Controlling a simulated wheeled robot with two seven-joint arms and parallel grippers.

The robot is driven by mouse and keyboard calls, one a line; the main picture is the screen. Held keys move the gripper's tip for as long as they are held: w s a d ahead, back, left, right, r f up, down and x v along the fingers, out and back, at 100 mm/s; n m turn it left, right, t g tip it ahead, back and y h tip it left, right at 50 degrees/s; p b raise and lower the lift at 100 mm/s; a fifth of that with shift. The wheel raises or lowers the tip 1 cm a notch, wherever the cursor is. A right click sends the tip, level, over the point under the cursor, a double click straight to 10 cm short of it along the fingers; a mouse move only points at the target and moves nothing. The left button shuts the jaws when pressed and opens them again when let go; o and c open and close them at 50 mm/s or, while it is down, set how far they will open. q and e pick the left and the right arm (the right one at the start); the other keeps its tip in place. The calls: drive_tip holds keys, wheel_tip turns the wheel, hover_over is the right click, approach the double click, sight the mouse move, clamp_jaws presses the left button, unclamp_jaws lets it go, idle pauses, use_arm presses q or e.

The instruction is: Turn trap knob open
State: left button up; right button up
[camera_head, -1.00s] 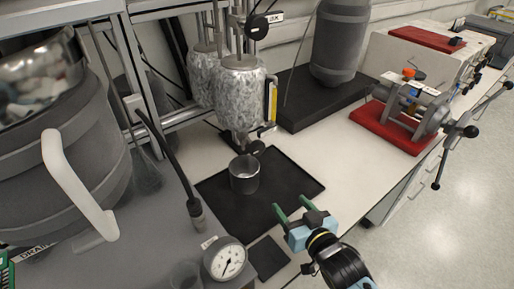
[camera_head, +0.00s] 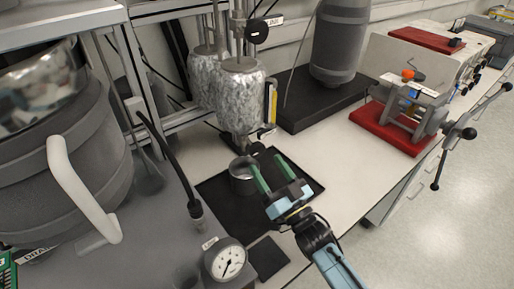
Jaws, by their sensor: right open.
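A foil-wrapped vessel (camera_head: 238,95) hangs at the centre in the head view, with a second one partly behind it. A small black knob (camera_head: 258,148) sits at its lower end. A larger round black knob (camera_head: 257,30) with a white label is on the pipe above. The pictures do not show which is the trap knob. My right gripper (camera_head: 266,161) is open and empty. Its green fingers point up toward the lower knob, with the tips just below it in the picture; contact cannot be told. My left gripper is not in view.
A pressure gauge (camera_head: 226,262) is in front. A grey vessel with a white handle (camera_head: 80,185) fills the left.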

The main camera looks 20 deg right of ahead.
sight(259, 154)
drive_tip(key=x, duration=0.6)
drive_tip(key=shift+c, duration=0.2)
drive_tip(key=c, duration=0.9)
